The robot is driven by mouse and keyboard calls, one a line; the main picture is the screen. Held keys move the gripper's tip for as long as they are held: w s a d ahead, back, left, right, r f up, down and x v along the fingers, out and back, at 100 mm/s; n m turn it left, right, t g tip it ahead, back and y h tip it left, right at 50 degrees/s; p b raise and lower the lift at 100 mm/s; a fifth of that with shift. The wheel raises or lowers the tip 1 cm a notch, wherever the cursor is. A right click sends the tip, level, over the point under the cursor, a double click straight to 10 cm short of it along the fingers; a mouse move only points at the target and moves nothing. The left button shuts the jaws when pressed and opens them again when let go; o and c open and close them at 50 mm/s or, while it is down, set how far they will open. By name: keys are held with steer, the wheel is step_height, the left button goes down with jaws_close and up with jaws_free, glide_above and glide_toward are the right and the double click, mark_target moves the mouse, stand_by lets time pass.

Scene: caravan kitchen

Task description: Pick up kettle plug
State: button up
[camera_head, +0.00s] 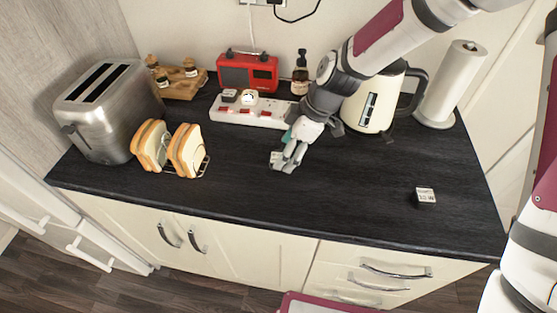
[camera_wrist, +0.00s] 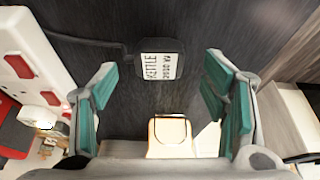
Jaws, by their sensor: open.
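My gripper (camera_head: 287,158) is low over the worktop, in front of the power strip. In the wrist view its teal-padded fingers (camera_wrist: 160,86) are spread apart with nothing gripped. The kettle plug (camera_wrist: 159,60), dark with a white label reading KETTLE, lies on the worktop between and just beyond the fingertips. Its dark cord leaves towards the upper left. In the head view I cannot make this plug out at the gripper, which may hide it. A small dark block with a white label (camera_head: 426,196) lies at the right; its print is too small to read.
The white power strip (camera_head: 252,112) is behind my gripper, with the red radio (camera_head: 248,72) beyond. The cream kettle (camera_head: 370,112) and paper roll (camera_head: 452,85) stand back right. The toast rack (camera_head: 188,152) and toaster (camera_head: 108,108) are left. The front right worktop is mostly clear.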

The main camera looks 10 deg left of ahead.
steer(key=shift+x, duration=1.8)
steer(key=shift+a, duration=0.1)
steer(key=c, duration=1.3)
steer(key=shift+o, duration=0.2)
steer(key=shift+r, duration=0.1)
